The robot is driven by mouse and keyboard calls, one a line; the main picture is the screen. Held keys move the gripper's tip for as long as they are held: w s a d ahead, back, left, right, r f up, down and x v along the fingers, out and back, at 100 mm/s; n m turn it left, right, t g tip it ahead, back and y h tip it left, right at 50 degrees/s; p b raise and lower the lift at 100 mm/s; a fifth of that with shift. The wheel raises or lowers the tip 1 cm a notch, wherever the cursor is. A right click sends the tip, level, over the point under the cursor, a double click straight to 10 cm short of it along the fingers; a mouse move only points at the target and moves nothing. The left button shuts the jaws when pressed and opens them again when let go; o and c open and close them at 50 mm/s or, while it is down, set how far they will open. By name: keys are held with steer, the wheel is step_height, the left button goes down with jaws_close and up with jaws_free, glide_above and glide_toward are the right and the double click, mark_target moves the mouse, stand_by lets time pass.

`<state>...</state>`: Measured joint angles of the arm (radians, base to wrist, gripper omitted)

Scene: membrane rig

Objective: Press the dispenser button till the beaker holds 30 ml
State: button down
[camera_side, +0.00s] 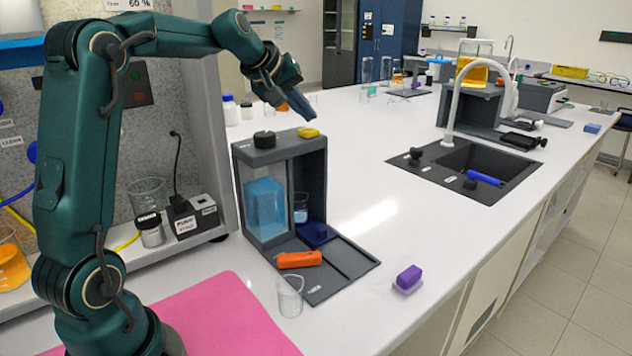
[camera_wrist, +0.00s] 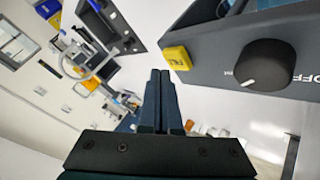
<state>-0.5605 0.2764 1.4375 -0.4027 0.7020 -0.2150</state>
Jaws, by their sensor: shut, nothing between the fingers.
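The dark grey dispenser (camera_side: 316,180) stands on the white bench with a tank of blue liquid (camera_side: 265,208). Its yellow button (camera_side: 308,132) is on top, right of a black knob (camera_side: 264,139). The button (camera_wrist: 177,57) and knob (camera_wrist: 265,66) also show in the wrist view. A small beaker (camera_side: 301,207) stands in the dispenser's bay with some blue liquid; its level cannot be read. My gripper (camera_side: 308,113) is shut and empty, with its tips above the button and apart from it. In the wrist view the fingertips (camera_wrist: 160,74) are beside the button.
An orange object (camera_side: 300,259) lies at the dispenser's base, near an empty beaker (camera_side: 290,296). A purple block (camera_side: 408,279) lies to the right. A sink (camera_side: 470,155) with a white tap is farther back. The bench between dispenser and sink is clear.

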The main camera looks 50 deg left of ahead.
mark_target(308, 132)
steer(key=shift+r, duration=2.4)
steer(key=shift+w+d+r, duration=0.1)
steer(key=shift+d+r, duration=0.05)
steer(key=shift+d, duration=0.15)
steer(key=s+d+m+h, duration=0.1)
steer(key=s+d+m, duration=0.2)
steer(key=s+d, duration=0.35)
steer(key=s+d+m+h, duration=0.15)
steer(key=s+d, duration=0.25)
steer(key=d, duration=0.5)
steer(key=s+d+f+m+g, duration=0.2)
steer(key=s+f+m, duration=0.5)
steer(key=s+f, duration=0.7)
steer(key=shift+s+d+f+g+y, duration=0.2)
steer(key=shift+s+d+g+y, duration=0.2)
steer(key=shift+g, duration=0.3)
